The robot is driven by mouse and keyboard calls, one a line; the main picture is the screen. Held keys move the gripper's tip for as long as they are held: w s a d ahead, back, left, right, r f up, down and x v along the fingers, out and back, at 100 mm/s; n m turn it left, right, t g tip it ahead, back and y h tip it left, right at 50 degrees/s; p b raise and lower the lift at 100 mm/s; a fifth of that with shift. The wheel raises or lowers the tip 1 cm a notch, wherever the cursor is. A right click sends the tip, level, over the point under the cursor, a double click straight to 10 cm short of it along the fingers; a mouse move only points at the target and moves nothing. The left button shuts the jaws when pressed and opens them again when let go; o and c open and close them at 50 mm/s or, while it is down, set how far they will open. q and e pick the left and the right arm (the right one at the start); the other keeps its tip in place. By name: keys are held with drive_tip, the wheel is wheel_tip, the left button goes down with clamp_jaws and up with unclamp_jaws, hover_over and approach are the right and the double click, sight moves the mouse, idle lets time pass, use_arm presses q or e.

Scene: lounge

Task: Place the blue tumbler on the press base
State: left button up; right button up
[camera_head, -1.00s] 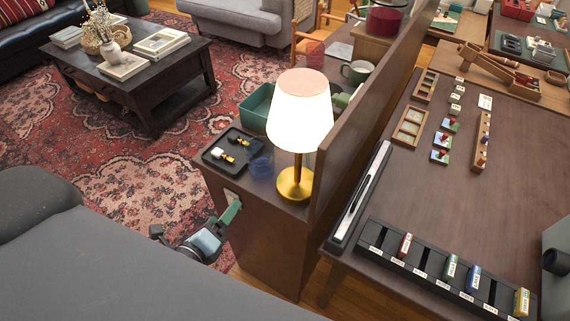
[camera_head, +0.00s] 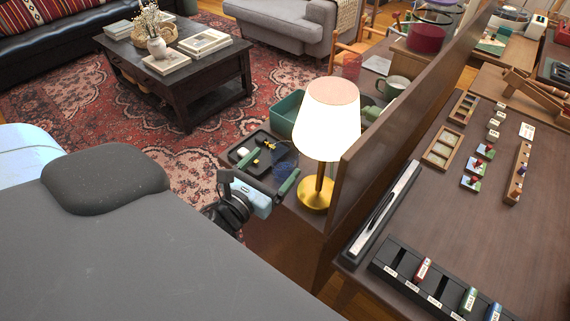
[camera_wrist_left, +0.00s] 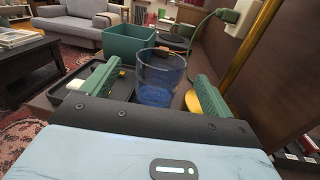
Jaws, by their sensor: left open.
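The blue tumbler (camera_head: 283,170) is clear blue and stands upright on the narrow wooden cabinet, beside the black tray. In the left wrist view the tumbler (camera_wrist_left: 160,78) stands between the two green fingers of my left gripper (camera_wrist_left: 158,74), with gaps at both sides. My left gripper (camera_head: 270,172) is open and low over the cabinet's near end; in the head view one finger partly covers the tumbler. I cannot make out the press base for certain in either view. My right gripper is not in view.
A lit lamp (camera_head: 331,118) with a brass stem stands close to the right of the tumbler. The black tray (camera_wrist_left: 122,88) with small items lies to the left. A teal box (camera_head: 284,112) and a green mug (camera_head: 395,87) stand behind. A tall wooden partition (camera_head: 385,140) borders the right.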

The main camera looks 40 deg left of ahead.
sight(293, 145)
use_arm(q)
drive_tip(key=shift+w, duration=0.55)
drive_tip(key=shift+w+a+f+p, duration=0.1)
drive_tip(key=shift+w+p, duration=0.1)
drive_tip(key=shift+w, duration=0.95)
drive_tip(key=shift+w+f+p, duration=0.1)
drive_tip(key=shift+w+p, duration=0.05)
drive_tip(key=shift+w, duration=0.95)
drive_tip(key=shift+c, duration=0.4)
drive_tip(key=c, duration=1.3)
drive_tip(key=shift+o, duration=0.2)
drive_tip(key=shift+r, duration=0.1)
